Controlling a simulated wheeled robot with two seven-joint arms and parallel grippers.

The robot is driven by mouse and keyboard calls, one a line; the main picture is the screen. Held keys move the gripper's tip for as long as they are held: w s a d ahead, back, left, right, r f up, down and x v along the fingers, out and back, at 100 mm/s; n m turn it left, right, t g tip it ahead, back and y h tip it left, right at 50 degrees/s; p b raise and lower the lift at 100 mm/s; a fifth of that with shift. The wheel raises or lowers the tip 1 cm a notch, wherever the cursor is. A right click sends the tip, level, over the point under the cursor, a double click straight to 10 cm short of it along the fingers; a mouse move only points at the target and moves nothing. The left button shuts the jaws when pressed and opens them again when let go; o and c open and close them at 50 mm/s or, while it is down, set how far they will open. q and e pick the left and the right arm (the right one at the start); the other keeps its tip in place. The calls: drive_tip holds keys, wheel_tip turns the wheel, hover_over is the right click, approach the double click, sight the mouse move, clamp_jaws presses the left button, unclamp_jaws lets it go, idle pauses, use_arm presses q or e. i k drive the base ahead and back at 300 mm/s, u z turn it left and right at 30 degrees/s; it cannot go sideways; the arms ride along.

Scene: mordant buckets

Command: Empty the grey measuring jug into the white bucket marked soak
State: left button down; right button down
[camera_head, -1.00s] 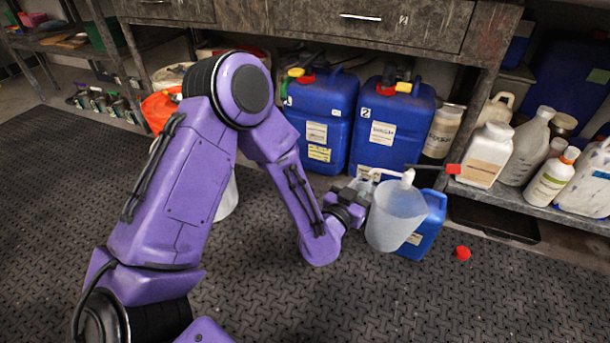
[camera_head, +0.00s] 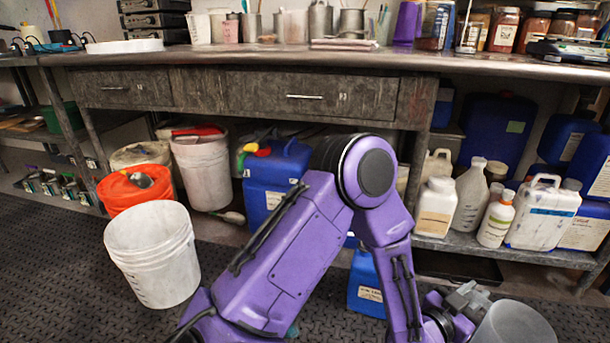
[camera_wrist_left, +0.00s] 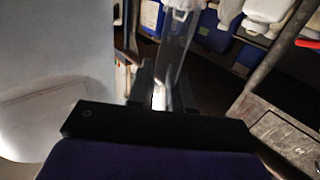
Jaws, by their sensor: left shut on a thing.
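The grey measuring jug (camera_head: 515,325) is at the lower right edge of the head view, its lower part cut off. My left gripper (camera_head: 468,298) is beside it, shut on it. In the left wrist view, a clear upright strip (camera_wrist_left: 172,70), apparently the jug's handle, stands between the fingers of my left gripper (camera_wrist_left: 162,98). A white bucket (camera_head: 155,260) stands upright on the floor at the left of the head view, well apart from the jug. It has small marks on its side, but I cannot read the word soak. My right gripper is out of view.
An orange bucket (camera_head: 128,190) stands behind the white bucket, and another pale bucket (camera_head: 205,175) stands under the bench (camera_head: 250,90). Blue canisters (camera_head: 275,180) stand behind my arm. White bottles (camera_head: 435,208) fill a low shelf at right. Dark matting lies in front.

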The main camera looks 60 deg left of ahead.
sight(151, 243)
drive_tip(key=z, duration=0.9)
drive_tip(key=k, duration=1.85)
drive_tip(key=u, duration=2.2)
drive_tip(key=i, duration=0.5)
drive_tip(key=u, duration=0.05)
